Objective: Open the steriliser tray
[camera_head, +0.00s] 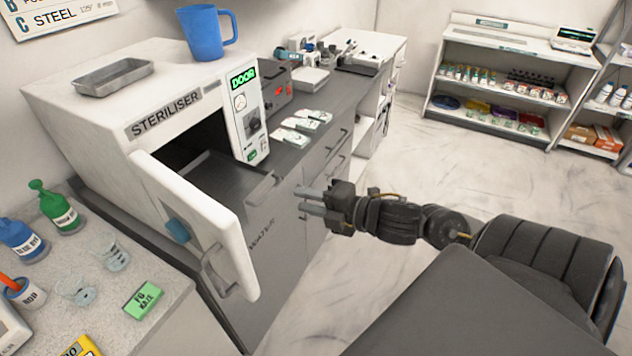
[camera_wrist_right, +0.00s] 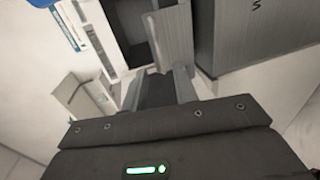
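The white steriliser (camera_head: 95,125) stands on the grey counter, its hinged door (camera_head: 205,215) swung open toward the left front. The grey steriliser tray (camera_head: 225,182) lies flat in the opening, with a handle (camera_head: 262,188) at its front edge. The tray's back is in shadow. My right gripper (camera_head: 304,200) is just right of the handle, fingers pointing left at it, apart from it and empty. In the right wrist view the gripper's two fingers (camera_wrist_right: 160,88) stand apart, and a grey panel, probably the tray, shows beyond them. My left gripper is not in view.
The open door with its handle (camera_head: 222,275) juts out left of the tray. A blue mug (camera_head: 205,35) and a metal dish (camera_head: 112,77) stand on the steriliser. Bottles and beakers crowd the left counter. The floor at right is clear, up to a shelf (camera_head: 515,75).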

